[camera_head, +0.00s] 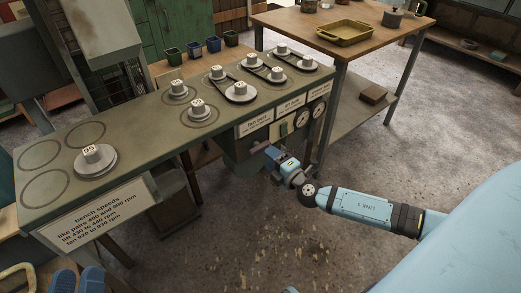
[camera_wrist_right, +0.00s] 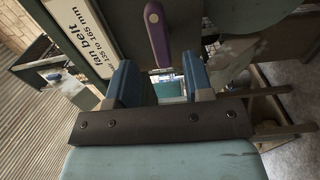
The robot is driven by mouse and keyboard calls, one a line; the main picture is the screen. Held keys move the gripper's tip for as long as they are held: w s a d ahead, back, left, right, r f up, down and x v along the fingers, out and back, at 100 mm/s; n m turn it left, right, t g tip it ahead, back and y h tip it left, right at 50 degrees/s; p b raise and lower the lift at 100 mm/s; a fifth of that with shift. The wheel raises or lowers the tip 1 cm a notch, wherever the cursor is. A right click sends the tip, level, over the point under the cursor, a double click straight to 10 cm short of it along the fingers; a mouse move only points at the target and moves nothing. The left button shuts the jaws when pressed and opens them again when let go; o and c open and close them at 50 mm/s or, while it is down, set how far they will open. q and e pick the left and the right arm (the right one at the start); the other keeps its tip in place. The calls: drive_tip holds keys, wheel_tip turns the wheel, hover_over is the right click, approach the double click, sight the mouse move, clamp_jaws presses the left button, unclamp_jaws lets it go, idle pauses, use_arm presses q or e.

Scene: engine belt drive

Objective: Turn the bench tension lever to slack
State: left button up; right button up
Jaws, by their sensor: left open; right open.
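The bench tension lever appears as a purple handle (camera_wrist_right: 157,35) with a pale round spot at its upper end, in the right wrist view. Its lower end shows between the fingertips of my right gripper (camera_wrist_right: 160,72), with a gap on both sides. In the head view, a small purple piece (camera_head: 262,147) shows at the bench front beside my right gripper (camera_head: 276,155), which partly hides it. The right gripper is open and holds nothing. I cannot tell how deep the lever sits between the fingers.
A fan belt label (camera_wrist_right: 88,32) is beside the lever. A wooden table (camera_head: 300,27) holds a yellow tray (camera_head: 345,33). The floor before the bench is open.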

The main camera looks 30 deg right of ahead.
sight(261, 150)
drive_tip(key=w, duration=0.5)
drive_tip(key=shift+w+a, duration=0.1)
drive_tip(key=shift+a, duration=0.1)
clamp_jaws()
